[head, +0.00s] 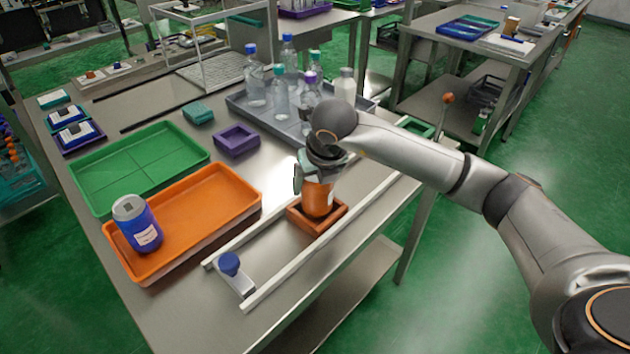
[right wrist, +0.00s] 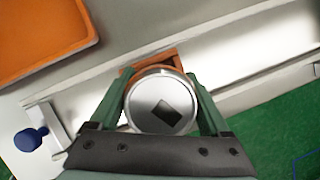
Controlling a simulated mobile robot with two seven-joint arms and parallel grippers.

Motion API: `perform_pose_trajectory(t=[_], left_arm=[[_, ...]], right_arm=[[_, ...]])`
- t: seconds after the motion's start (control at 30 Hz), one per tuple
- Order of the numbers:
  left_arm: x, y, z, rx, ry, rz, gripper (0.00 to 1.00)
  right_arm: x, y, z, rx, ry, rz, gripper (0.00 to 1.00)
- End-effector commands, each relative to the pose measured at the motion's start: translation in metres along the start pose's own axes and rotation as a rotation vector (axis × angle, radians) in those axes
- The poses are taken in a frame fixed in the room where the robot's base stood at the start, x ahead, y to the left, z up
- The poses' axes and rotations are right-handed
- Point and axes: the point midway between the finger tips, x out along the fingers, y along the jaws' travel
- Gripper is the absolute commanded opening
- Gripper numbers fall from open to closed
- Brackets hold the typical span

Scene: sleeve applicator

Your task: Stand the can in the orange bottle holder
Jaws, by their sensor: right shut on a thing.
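An orange can (head: 317,199) with a silvery lid stands upright in my right gripper (head: 314,174). In the right wrist view, the can's round metal top (right wrist: 150,115) with a dark square mark sits between the two green fingers of the gripper (right wrist: 160,92). The orange bottle holder (head: 332,229) is a low square frame on the table, between two pale rails. The can's lower end is at the holder's opening; I cannot tell whether it rests on the bottom. A corner of the holder (right wrist: 168,60) shows behind the can. My left gripper is out of view.
A blue can (head: 140,225) stands in the orange tray (head: 225,218) at left, beside a green tray (head: 140,165). A purple holder (head: 236,139) is further back. Several bottles stand in a grey tray (head: 290,130) behind my arm. A blue knob (head: 229,264) is at the rails' near end.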

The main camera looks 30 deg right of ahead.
Motion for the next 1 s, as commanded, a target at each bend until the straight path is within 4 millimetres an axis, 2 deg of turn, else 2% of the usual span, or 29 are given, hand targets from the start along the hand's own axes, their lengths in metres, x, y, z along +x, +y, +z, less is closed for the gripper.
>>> perform_pose_trajectory(t=[0.2, 0.53, 0.57, 0.7, 0.73, 1.0], left_arm=[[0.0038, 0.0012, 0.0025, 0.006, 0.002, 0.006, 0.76], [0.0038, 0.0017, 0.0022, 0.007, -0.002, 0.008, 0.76], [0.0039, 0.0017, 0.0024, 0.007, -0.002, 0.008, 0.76], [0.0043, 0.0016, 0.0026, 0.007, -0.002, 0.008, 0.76], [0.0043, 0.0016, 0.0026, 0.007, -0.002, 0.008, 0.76], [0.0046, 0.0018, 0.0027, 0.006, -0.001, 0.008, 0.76]], right_arm=[[0.0076, -0.0001, -0.0025, 0.001, -0.003, 0.0, 0.0], [0.0078, -0.0001, -0.0026, 0.001, -0.003, 0.001, 0.0], [0.0078, -0.0001, -0.0026, 0.001, -0.003, 0.001, 0.83], [0.008, 0.0, -0.0028, 0.0, -0.002, 0.0, 0.99], [0.0081, 0.0, -0.0029, 0.0, -0.002, 0.0, 1.0], [0.0092, -0.0002, -0.0041, 0.0, 0.002, -0.001, 1.0]])
